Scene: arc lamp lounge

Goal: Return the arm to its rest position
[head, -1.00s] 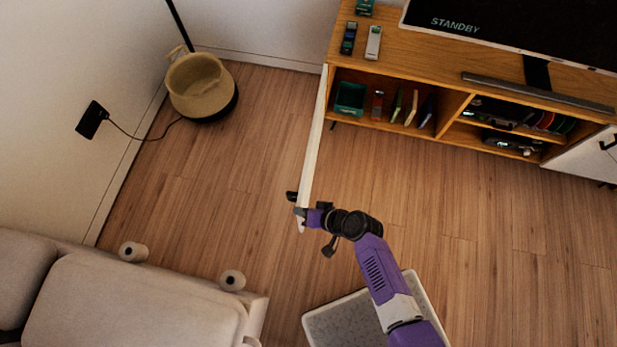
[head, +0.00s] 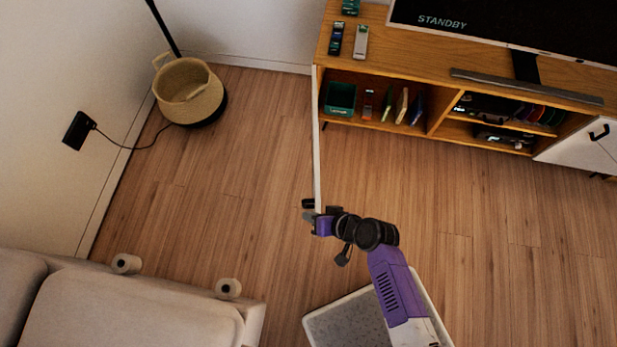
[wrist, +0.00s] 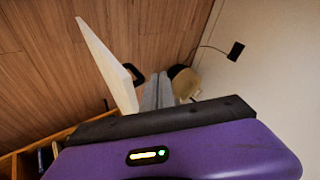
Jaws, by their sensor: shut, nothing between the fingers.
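My purple and black arm reaches up from the lower right in the head view. My gripper (head: 310,216) is at the free end of the open white cabinet door (head: 317,150), close to its black handle (head: 308,203). The gripper is shut and holds nothing. In the wrist view the grey fingers (wrist: 158,92) are together, and the door (wrist: 108,68) with its dark handle (wrist: 133,74) is just left of them. I cannot tell whether the gripper touches the door.
The wooden TV cabinet (head: 440,121) stands at the back with an open shelf. A woven basket (head: 187,92) is in the back left corner. A sofa (head: 130,312) is front left, and a grey-topped white piece (head: 350,322) lies below my arm. Wood floor between is clear.

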